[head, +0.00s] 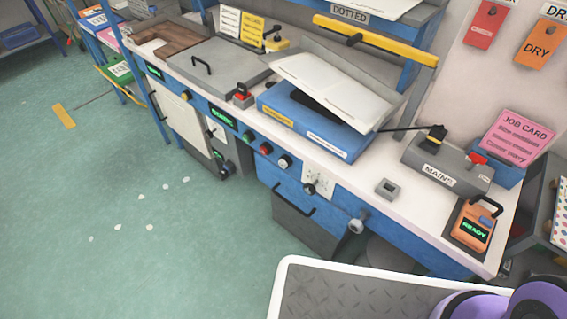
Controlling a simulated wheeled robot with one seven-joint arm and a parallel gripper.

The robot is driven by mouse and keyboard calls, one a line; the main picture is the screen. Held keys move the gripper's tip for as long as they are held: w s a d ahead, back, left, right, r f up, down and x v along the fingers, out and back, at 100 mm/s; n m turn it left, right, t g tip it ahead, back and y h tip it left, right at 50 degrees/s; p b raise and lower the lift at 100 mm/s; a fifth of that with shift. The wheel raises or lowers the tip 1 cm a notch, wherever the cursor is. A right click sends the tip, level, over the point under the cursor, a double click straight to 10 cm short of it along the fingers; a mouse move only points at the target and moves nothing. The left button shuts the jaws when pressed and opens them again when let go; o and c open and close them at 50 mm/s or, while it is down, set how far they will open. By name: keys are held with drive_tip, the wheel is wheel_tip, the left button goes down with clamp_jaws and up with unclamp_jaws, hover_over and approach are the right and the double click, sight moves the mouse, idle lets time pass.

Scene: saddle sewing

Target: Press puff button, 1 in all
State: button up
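No label reading "puff" is legible, so I cannot tell which control is the puff button. The blue front panel of the bench carries a green button (248,137), a red button (266,149) and a grey knob (284,162). A small box with a red top (241,95) stands on the bench edge above the green display (223,118). Further right are a knob on a white plate (310,188) and a round grey knob (357,225). My gripper is not in view; only purple arm parts show at the bottom right.
The white bench top (365,165) holds a blue binder-like box (310,125) with an open white cover, a grey MAINS box (447,168) and an orange READY device (474,230). A yellow bar (385,42) crosses above. A grey drawer (305,222) juts out below. Green floor at left is mostly clear.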

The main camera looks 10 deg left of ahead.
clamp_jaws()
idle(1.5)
